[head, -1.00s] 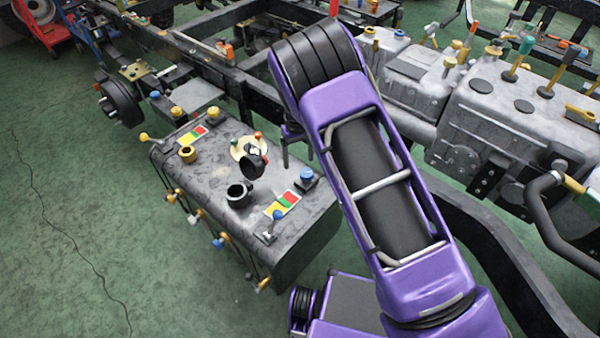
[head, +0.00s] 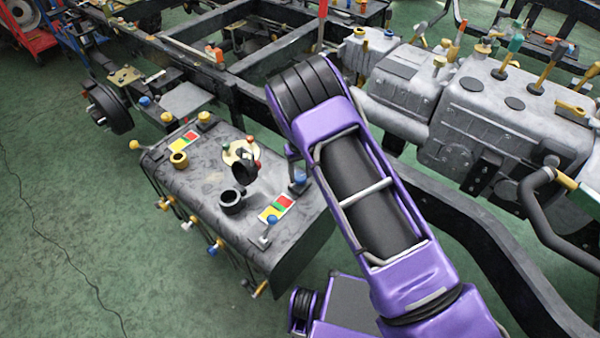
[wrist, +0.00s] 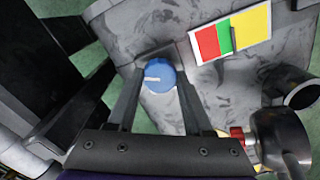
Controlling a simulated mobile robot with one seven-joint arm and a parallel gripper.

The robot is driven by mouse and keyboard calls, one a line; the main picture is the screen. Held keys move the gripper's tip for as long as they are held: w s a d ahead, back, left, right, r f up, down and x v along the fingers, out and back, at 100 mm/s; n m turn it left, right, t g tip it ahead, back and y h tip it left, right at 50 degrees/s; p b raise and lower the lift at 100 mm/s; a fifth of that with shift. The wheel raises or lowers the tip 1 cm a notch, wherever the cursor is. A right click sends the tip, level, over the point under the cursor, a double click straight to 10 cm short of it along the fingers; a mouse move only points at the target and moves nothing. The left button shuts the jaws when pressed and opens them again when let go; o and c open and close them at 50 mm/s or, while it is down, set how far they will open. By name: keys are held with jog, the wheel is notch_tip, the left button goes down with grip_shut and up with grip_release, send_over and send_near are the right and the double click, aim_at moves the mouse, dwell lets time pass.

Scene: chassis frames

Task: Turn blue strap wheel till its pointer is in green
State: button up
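The blue wheel (wrist: 161,77) is on the top of the grey tank and has a white pointer mark on its left part in the wrist view. The head view shows a blue wheel (head: 299,178) at the tank's right edge. A colour plate (wrist: 233,34) with red, green and yellow fields lies up and right of it, red end nearest. The white mark points away from the plate. My gripper (wrist: 162,72) has one finger on each side of the wheel, close to it; contact is not clear. In the head view my arm hides most of the gripper.
On the tank (head: 215,165) stand a dark open filler neck (head: 231,201), a blue-topped lever (head: 270,228) and a yellow ring (head: 179,159). A second colour plate (head: 181,140) lies farther back. Black frame rails and a grey engine block (head: 500,110) stand to the right.

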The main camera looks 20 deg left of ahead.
grip_shut()
jog(key=shift+m+b, duration=0.3)
jog(key=m+b, duration=0.1)
jog(key=m, duration=0.1)
jog(key=shift+m, duration=0.3)
jog(key=shift+m+b, duration=0.9)
jog(key=shift+m, duration=0.9)
jog(key=o, duration=0.6)
grip_release()
jog(key=shift+r, duration=0.1)
